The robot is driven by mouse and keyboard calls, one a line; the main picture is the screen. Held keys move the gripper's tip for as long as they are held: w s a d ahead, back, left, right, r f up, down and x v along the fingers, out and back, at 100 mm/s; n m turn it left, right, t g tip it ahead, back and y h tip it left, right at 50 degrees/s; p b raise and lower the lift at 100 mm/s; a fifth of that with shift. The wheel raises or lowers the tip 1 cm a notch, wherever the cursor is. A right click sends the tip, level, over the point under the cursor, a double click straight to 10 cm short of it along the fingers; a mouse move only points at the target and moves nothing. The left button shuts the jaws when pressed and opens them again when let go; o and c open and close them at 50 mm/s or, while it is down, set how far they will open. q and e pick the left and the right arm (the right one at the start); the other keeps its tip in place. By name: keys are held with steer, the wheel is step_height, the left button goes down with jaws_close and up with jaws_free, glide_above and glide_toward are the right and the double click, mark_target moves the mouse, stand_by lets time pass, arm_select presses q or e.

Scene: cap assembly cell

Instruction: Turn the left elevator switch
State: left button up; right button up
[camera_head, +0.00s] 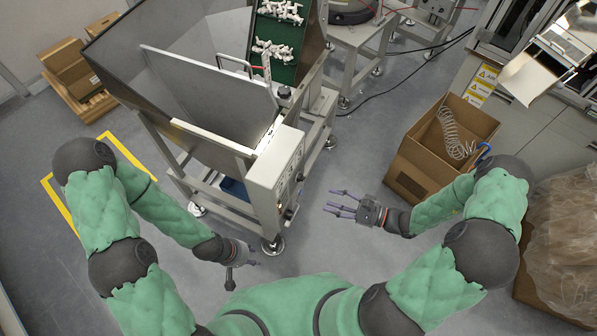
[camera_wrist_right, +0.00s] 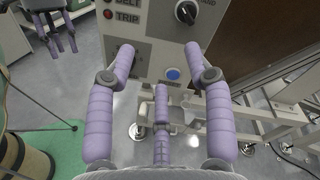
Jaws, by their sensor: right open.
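The grey control panel (camera_head: 276,171) is on the side of the hopper machine. Part of the lettering is cut off, and I cannot tell which control is the left elevator switch. My right gripper (camera_head: 342,203) is open and empty, to the right of the panel and apart from it. Its fingers (camera_wrist_right: 160,75) frame the panel's lower part. My left gripper (camera_head: 243,264) is low, left of the panel's foot, with its fingers spread and empty.
The large metal hopper (camera_head: 185,95) stands above the frame, with a green conveyor (camera_head: 281,40) of white parts behind. An open cardboard box (camera_head: 413,180) stands right of my right gripper. Grey floor is clear between the panel and the box.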

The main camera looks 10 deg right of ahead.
mark_target(300, 178)
steer(key=w+a+r+t+b, duration=0.1)
steer(key=w+a, duration=0.6)
steer(key=w, duration=0.1)
steer(key=shift+r+m+t, duration=0.3)
steer(key=shift+r, duration=0.05)
jaws_close()
